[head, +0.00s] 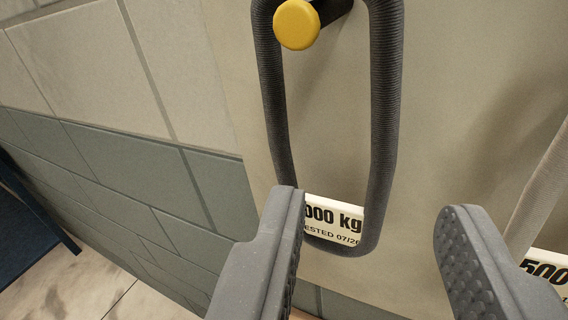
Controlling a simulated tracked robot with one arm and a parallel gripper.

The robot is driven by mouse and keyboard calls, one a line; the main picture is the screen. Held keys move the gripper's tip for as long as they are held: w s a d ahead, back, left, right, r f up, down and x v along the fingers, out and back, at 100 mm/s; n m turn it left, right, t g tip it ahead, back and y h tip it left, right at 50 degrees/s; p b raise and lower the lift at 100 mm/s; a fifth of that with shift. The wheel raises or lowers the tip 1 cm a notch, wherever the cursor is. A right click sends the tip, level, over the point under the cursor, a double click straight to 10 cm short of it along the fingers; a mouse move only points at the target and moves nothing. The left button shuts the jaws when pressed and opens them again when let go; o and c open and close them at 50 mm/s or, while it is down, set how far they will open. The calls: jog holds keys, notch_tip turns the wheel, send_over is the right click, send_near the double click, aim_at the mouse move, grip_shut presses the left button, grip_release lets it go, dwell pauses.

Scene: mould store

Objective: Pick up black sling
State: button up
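My gripper (375,235) is open, with grey ridged fingers spread wide on either side of the sling's lower end. I cannot tell how far the fingertips are from the sling in depth. The top of the loop is out of frame.
A lighter grey-beige sling (540,185) with a "500" label (545,268) hangs at the right edge, close to my right finger. A block wall (120,130) in beige and grey-green stands at left. A dark blue object (28,225) sits at the far left above a pale tiled floor (85,290).

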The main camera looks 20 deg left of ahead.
jog(key=t+h+p, duration=0.1)
jog(key=p, duration=0.3)
send_near(378, 174)
jog(key=s+a, duration=0.1)
jog(key=s, duration=0.2)
jog(key=shift+h, duration=0.4)
jog(key=w, duration=0.2)
jog(key=w+p, duration=0.1)
jog(key=w, duration=0.2)
jog(key=w+p, duration=0.1)
jog(key=w, duration=0.1)
jog(key=shift+w+d+f, duration=0.1)
jog(key=shift+w+f, duration=0.1)
jog(key=shift+f, duration=0.15)
jog(key=shift+w+d+r+p, duration=0.1)
jog(key=shift+w+p, duration=0.25)
jog(key=shift+w, duration=1.3)
jog(key=shift+w+d+r+p, duration=0.1)
jog(key=shift+w+p, duration=0.25)
jog(key=shift+w, duration=1.3)
grip_shut()
